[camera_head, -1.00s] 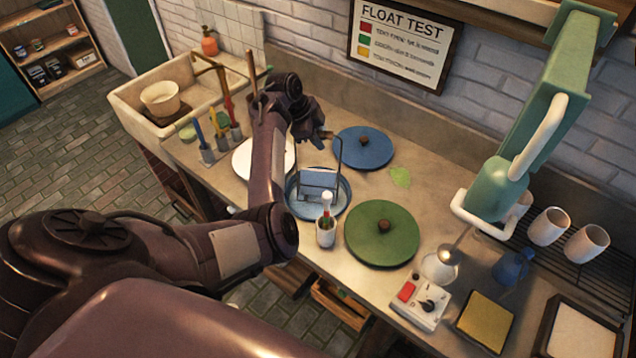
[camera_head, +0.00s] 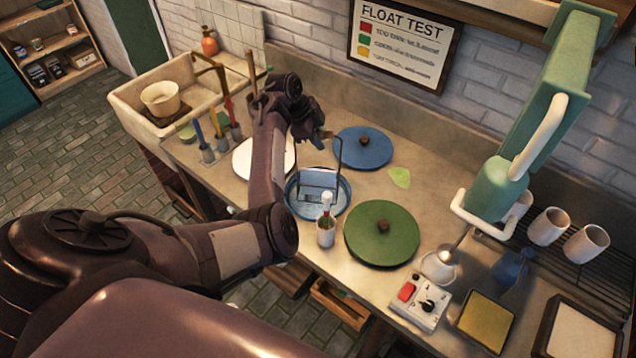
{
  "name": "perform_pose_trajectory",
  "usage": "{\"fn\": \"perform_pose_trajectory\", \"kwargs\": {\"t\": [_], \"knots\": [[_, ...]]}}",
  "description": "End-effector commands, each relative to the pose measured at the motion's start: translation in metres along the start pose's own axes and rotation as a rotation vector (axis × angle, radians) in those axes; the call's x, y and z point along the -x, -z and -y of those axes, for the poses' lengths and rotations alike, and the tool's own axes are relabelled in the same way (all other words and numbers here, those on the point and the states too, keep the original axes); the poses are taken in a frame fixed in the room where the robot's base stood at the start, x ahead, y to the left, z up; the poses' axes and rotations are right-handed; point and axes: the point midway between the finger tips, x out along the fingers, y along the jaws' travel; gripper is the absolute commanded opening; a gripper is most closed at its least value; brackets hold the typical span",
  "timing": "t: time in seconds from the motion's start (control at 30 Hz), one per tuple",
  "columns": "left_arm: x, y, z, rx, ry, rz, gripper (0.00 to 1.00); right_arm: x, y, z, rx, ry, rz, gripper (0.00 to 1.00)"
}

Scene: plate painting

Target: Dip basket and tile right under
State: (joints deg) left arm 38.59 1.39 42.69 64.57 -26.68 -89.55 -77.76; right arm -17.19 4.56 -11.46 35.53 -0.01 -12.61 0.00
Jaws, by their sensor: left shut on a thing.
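My left gripper (camera_head: 322,134) is shut on the upright handle of a wire basket (camera_head: 339,155). A pale blue tile (camera_head: 318,179) stands in the basket. The basket and the tile's lower part are down in a round blue basin (camera_head: 345,198) of blue liquid; how deep they sit is hard to tell. My left forearm comes from the left and passes over a white disc at the basin's left. My right gripper is not in view.
A blue lid (camera_head: 363,147) lies behind the basin and a green lid (camera_head: 382,234) at its right. A mixer (camera_head: 495,185) and a switch box (camera_head: 418,300) are at the right.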

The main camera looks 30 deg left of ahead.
Motion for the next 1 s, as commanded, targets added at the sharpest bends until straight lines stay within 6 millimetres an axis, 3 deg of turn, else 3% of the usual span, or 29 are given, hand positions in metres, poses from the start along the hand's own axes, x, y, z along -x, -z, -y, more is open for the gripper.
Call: {"fn": "perform_pose_trajectory", "kwargs": {"t": [0.37,1.0], "knots": [[0.005,0.002,0.002,-0.001,0.002,-0.001,0.0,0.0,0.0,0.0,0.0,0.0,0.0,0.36],[0.052,0.022,0.012,-0.001,0.004,-0.001,0.0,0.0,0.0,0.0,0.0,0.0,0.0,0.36]]}}
